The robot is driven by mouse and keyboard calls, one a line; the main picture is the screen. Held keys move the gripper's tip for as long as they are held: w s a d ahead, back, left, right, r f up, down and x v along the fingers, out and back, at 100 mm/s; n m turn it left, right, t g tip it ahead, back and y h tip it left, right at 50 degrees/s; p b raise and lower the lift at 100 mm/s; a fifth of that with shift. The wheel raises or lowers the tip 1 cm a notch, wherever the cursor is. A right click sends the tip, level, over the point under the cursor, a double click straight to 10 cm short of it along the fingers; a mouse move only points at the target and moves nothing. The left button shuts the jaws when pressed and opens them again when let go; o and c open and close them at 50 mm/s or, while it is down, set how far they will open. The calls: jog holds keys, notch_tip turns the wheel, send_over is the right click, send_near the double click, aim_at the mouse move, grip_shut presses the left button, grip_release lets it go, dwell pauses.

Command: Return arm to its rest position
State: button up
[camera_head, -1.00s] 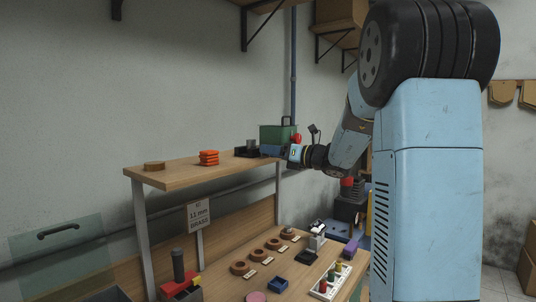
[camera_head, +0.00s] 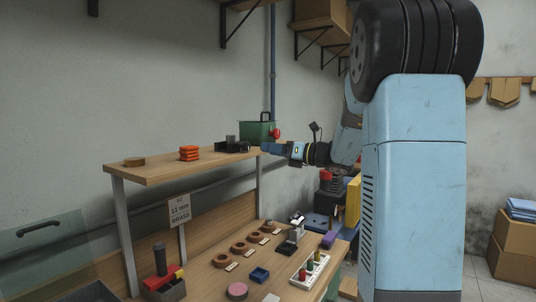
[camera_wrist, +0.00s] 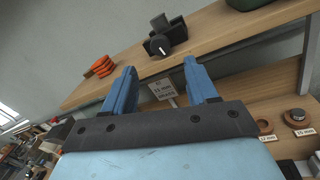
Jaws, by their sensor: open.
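My gripper (camera_head: 268,148) is at the right end of the raised shelf in the head view, held out sideways from my light-blue arm. In the wrist view its two blue fingers (camera_wrist: 160,88) are spread apart with nothing between them. Beyond the fingertips, the shelf (camera_wrist: 205,55) carries a black holder with a dark knob (camera_wrist: 165,38) and an orange stack (camera_wrist: 98,67). The gap between the fingertips and the shelf edge is hard to judge.
A green box (camera_head: 256,131) is behind my gripper. Cardboard boxes (camera_head: 515,245) stand at right.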

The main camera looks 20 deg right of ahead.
jog(key=s+a+f+n+g+h, duration=0.2)
jog(key=s+a+f+n+g, duration=0.15)
jog(key=s+a+n, duration=0.45)
jog(key=s+a+f+n+g+h, duration=0.15)
jog(key=s+a+n+g, duration=0.3)
jog(key=s, duration=0.45)
jog(key=s+d+f+n+h, duration=0.3)
jog(key=s+n+h, duration=0.1)
jog(key=s+n, duration=0.5)
jog(key=s+d+f+n+h, duration=0.3)
jog(key=s+f+n+h, duration=0.1)
jog(key=s+n, duration=0.4)
jog(key=shift+s+f+n+t+h, duration=0.15)
jog(key=shift+s+n+t+h, duration=0.2)
jog(key=shift+n+h, duration=0.3)
